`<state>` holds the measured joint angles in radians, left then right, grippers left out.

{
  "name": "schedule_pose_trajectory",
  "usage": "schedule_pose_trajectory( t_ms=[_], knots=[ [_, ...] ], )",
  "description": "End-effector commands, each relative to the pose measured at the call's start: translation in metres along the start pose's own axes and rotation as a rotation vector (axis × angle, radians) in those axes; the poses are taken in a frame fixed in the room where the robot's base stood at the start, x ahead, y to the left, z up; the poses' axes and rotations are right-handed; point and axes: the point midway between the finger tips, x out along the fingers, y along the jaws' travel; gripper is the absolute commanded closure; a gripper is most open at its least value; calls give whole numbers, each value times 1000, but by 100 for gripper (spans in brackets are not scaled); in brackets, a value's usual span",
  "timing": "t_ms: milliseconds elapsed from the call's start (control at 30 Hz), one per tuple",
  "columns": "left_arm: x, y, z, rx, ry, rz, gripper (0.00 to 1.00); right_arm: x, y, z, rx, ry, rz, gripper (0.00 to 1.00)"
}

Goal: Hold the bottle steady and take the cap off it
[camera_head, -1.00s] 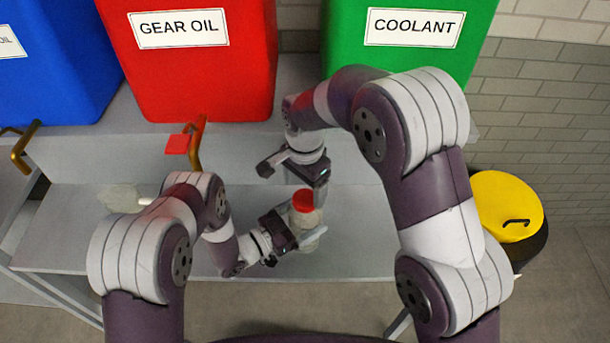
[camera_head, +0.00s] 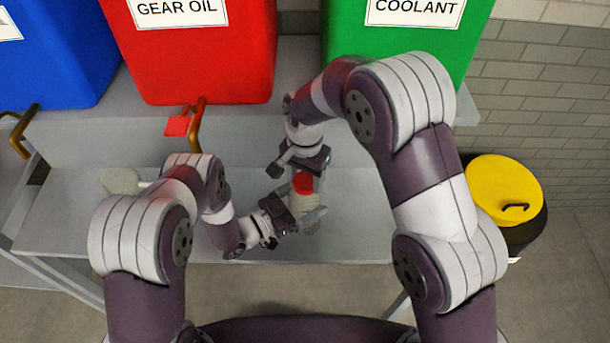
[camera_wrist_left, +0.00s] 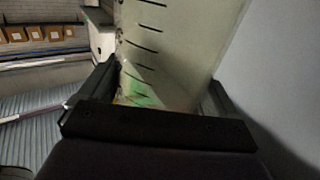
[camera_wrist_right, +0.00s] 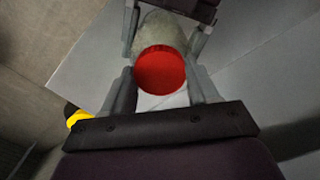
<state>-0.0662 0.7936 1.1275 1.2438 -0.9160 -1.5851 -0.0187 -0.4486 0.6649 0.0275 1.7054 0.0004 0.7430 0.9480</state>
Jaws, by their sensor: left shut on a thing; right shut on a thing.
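The bottle (camera_head: 299,205) is pale and translucent, with a red cap (camera_head: 303,183) on its top end. My left gripper (camera_head: 300,214) is shut on the bottle's body; in the left wrist view the bottle (camera_wrist_left: 180,50), with dark graduation marks, fills the space between the fingers.
A grey workbench (camera_head: 345,235) lies under both grippers, mostly clear. A pale object (camera_head: 121,181) lies on it at left. Blue, red (camera_head: 200,70) and green (camera_head: 440,45) bins stand behind. A brass handle (camera_head: 196,125) is by the red bin. A yellow-lidded drum (camera_head: 495,180) stands right.

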Motion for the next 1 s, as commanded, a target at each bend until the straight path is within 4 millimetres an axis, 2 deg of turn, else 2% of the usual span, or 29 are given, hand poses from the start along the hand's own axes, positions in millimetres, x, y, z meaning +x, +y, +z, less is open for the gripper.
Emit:
schedule_pose_trajectory(
  t_ms=[600,733,767,900,1000],
  knots=[
    [0,0,0,-1,-1,-1,94,-2,0,-1,-2586,1,1,78],
    [0,0,0,-1,-1,-1,94,-2,0,-1,-3070,1,1,78],
    [0,0,0,-1,-1,-1,94,-2,-1,-1,3123,-1,-2,78],
    [0,0,0,-1,-1,0,94,-3,-1,-1,2840,-1,-2,78],
    [0,0,0,-1,-1,0,94,-2,-1,-1,2797,-1,-1,78]
  ],
)
